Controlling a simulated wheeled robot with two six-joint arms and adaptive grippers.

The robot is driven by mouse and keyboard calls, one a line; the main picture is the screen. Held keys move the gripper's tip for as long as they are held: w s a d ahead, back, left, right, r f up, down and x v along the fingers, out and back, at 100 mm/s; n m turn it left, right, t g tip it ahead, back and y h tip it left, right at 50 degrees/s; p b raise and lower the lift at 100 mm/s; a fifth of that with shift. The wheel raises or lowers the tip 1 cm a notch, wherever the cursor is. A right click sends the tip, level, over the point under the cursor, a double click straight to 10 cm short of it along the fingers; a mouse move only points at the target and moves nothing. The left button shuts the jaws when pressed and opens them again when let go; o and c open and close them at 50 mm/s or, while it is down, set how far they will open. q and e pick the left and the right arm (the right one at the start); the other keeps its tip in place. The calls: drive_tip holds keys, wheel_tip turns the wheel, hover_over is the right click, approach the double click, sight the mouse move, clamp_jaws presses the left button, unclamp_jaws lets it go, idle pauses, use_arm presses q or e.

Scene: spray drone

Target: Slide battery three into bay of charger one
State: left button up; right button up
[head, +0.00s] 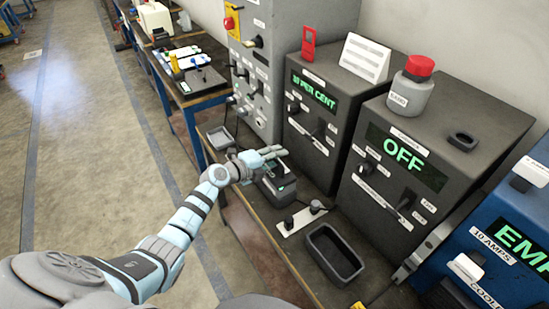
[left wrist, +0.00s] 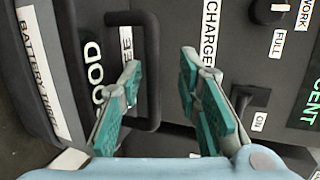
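Battery three (head: 276,194) is a dark box with a handle, standing on the bench in front of a grey charger that reads 10 PER CENT (head: 315,95). In the left wrist view, its side label (left wrist: 42,75) starts with BATTERY, its top shows GOOD, and its black handle (left wrist: 153,75) stands out. My left gripper (head: 277,156) is over the battery. In the wrist view its teal fingers (left wrist: 165,90) are apart, with one bar of the handle between them and no clear contact. Part of the charger front (left wrist: 210,35) shows beside it. My right gripper is out of view.
A second grey charger reading OFF (head: 402,150) stands to the right, with a red-capped bottle (head: 411,90) on top. A blue unit (head: 495,245) is beyond it. An empty black tray (head: 335,254) and a white strip with knobs (head: 301,220) lie on the bench in front.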

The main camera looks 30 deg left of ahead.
use_arm(q)
drive_tip(key=shift+s+f, duration=0.15)
drive_tip(key=shift+f, duration=0.1)
drive_tip(key=shift+s+a+r, duration=0.1)
drive_tip(key=shift+s+a, duration=0.1)
drive_tip(key=shift+s, duration=0.1)
drive_tip(key=v, duration=1.1)
drive_tip(key=shift+r, duration=0.3)
drive_tip(key=shift+d, duration=0.1)
